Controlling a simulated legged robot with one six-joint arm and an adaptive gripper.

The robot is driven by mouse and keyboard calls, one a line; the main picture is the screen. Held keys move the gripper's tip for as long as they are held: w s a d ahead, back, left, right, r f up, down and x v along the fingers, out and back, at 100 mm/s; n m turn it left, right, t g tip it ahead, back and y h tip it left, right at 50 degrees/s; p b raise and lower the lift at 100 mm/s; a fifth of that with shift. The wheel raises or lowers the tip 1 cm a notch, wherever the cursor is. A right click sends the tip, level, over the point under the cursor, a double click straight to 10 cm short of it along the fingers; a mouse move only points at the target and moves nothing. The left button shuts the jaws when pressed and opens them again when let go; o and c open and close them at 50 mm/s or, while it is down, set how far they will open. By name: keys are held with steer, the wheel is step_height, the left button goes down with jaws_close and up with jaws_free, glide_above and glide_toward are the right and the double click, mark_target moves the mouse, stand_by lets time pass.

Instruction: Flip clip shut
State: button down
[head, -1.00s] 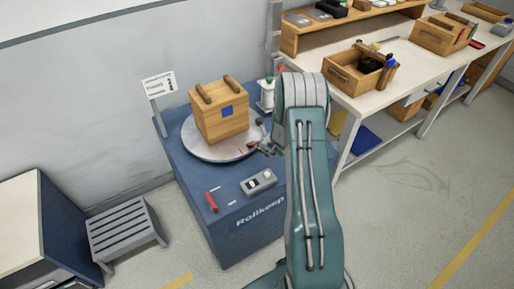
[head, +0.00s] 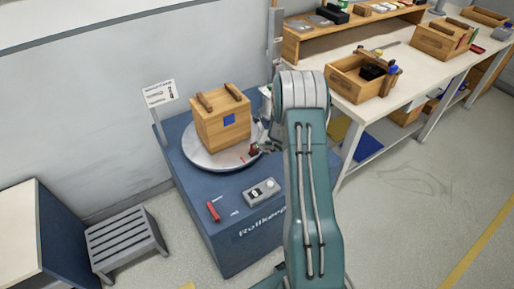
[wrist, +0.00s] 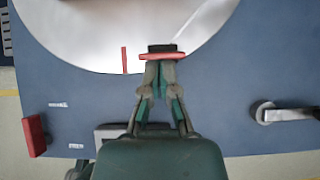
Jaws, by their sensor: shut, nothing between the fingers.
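The clip (wrist: 162,55) shows in the wrist view as a red bar with a black part behind it, at the near rim of the round grey turntable (wrist: 90,40). My gripper (wrist: 162,66) is shut and empty, with its fingertips at the red bar; they look touching or nearly so. The fingertips cover part of the clip's near side. In the head view the clip is a small red and dark spot (head: 253,151) at the turntable's right front edge, with my gripper (head: 262,149) beside it. I cannot tell whether the clip is fully shut.
A wooden box (head: 222,122) with a blue square stands on the turntable. A red handle (head: 213,211) and a grey control box (head: 261,191) sit on the blue cabinet's front. A metal lever (wrist: 285,114) shows at right in the wrist view. A workbench (head: 400,100) stands at right.

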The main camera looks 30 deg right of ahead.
steer(key=shift+r, duration=0.15)
steer(key=shift+s+r, duration=0.1)
steer(key=shift+r, duration=0.5)
